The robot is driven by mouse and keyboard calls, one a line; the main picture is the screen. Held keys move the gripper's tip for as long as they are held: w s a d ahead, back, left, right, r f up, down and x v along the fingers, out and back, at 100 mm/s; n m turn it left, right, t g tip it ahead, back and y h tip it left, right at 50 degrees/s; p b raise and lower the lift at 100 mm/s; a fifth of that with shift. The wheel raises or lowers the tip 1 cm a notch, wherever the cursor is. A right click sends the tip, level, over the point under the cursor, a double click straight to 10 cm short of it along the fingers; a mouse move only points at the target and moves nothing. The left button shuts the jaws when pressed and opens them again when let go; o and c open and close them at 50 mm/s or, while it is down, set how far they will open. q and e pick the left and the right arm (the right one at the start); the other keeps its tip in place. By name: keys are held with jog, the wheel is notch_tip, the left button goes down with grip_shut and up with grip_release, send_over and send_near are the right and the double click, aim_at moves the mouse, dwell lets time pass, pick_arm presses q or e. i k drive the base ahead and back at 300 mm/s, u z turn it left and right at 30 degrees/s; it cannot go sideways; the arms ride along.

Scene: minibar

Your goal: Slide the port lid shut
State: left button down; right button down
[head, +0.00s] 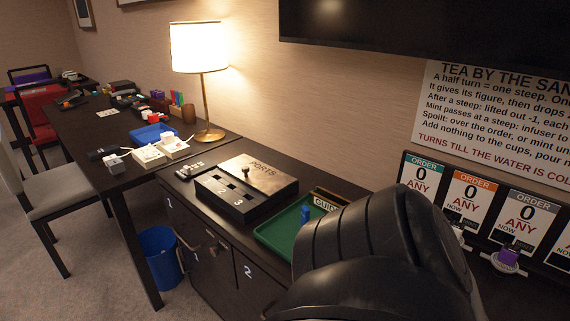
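The port box (240,209) is a dark box on the low cabinet, in the middle of the head view. Its bronze-coloured lid (270,175) is marked PORTS and has a small knob (245,173) near its left edge. The lid covers the back right part of the box. The front left strip of the box is uncovered and shows dark openings with white numbers, 2 and 3 among them. Neither of my grippers shows in the head view, and nothing visible touches the lid or its knob.
A green tray (276,235) with a blue piece (305,214) lies right of the box. A large black curved shape (375,245) hides the cabinet's front right. A small dark item (190,171) lies left of the box. A lamp (200,60) stands behind on the desk.

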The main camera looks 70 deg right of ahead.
aim_at(266, 179)
jog(key=u, duration=0.6)
jog(key=k, duration=0.2)
jog(key=z, duration=1.6)
